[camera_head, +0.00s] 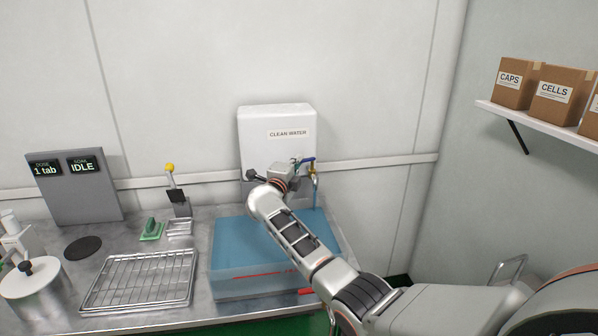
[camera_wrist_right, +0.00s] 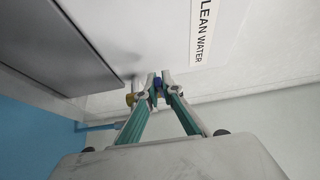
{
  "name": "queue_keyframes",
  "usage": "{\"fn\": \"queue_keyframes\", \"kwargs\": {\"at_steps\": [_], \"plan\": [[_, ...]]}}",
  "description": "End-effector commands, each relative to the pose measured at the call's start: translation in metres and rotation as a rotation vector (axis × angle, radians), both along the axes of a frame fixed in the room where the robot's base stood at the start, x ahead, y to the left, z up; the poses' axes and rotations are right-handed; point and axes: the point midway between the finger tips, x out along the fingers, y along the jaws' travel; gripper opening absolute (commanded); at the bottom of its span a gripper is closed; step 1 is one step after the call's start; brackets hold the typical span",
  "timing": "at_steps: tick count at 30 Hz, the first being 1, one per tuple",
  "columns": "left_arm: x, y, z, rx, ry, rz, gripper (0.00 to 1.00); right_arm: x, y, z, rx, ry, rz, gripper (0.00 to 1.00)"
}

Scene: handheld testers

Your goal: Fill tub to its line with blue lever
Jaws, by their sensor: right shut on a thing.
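The blue lever (camera_head: 308,159) sits on a brass tap (camera_head: 314,177) at the right of the white clean water tank (camera_head: 262,122). My right gripper (camera_head: 297,164) is shut on the lever; in the right wrist view its fingertips close around the blue lever (camera_wrist_right: 157,83). A blue stream (camera_head: 315,197) runs from the tap, also seen in the right wrist view. The translucent tub (camera_head: 225,284) below holds blue water, with a red line on its front. My arm hides part of the tub, so I cannot tell the level against the line exactly. My left gripper is out of view.
Left of the tub are a wire rack (camera_head: 140,280), a green brush (camera_head: 151,230), a yellow-knobbed lever (camera_head: 171,180) and a grey panel (camera_head: 75,187) reading "1 tab" and "IDLE". A shelf (camera_head: 540,122) with boxes is at the right.

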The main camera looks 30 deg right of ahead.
Motion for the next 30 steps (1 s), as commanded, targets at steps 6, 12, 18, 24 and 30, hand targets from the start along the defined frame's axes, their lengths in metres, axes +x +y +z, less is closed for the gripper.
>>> {"fn": "queue_keyframes", "kwargs": {"at_steps": [6,12,18,24,30], "plan": [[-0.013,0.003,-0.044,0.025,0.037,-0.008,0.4,0.006,0.001,-0.014,0.004,0.009,-0.128,0.0],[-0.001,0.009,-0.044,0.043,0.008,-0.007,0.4,0.008,0.0,-0.012,0.003,0.009,-0.21,0.0],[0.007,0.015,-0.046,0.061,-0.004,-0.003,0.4,0.008,-0.001,-0.009,0.002,0.008,-0.257,0.0],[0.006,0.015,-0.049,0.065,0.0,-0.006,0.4,0.007,-0.001,-0.005,0.004,0.005,-0.275,0.0],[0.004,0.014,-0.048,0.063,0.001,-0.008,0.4,0.007,-0.002,-0.003,0.004,0.003,-0.277,0.0]]}}
